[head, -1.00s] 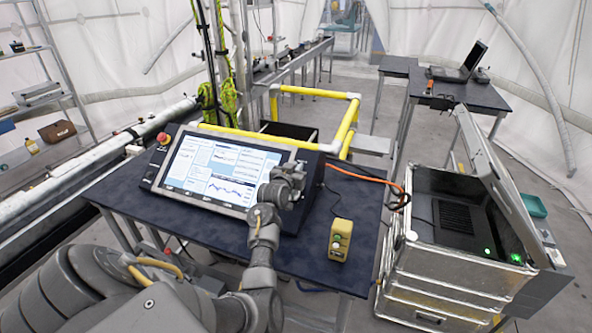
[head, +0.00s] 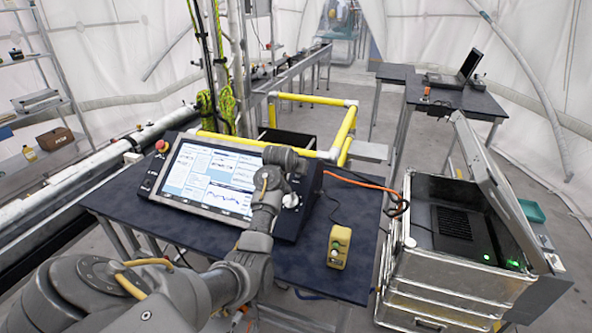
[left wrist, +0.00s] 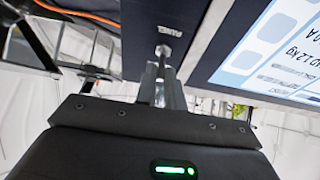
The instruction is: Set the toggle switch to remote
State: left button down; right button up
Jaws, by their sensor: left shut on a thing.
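The console (head: 318,192) with a lit screen (head: 208,178) stands on a dark table. In the left wrist view, the toggle switch (left wrist: 163,51) is a small metal lever on the console's dark face, beside the screen edge. An upside-down label that appears to read PANEL is next to it. My left gripper (left wrist: 160,84) is shut on the toggle's lever, which sits between the fingertips. In the head view my left gripper (head: 300,163) is at the right side of the screen and hides the toggle. My right gripper is not in view.
A light round knob (head: 290,200) is on the console below my gripper. A yellow button box (head: 339,246) sits on the table (head: 300,275) to the right. An orange cable (head: 360,184) runs behind. An open metal case (head: 445,270) stands at the right.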

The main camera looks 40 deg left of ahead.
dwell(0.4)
pick_arm(q)
jog(key=c, duration=1.5)
grip_release()
jog(key=b+v, duration=0.3)
jog(key=v, duration=0.7)
jog(key=shift+s+r+b, duration=0.25)
jog(key=shift+b, duration=0.15)
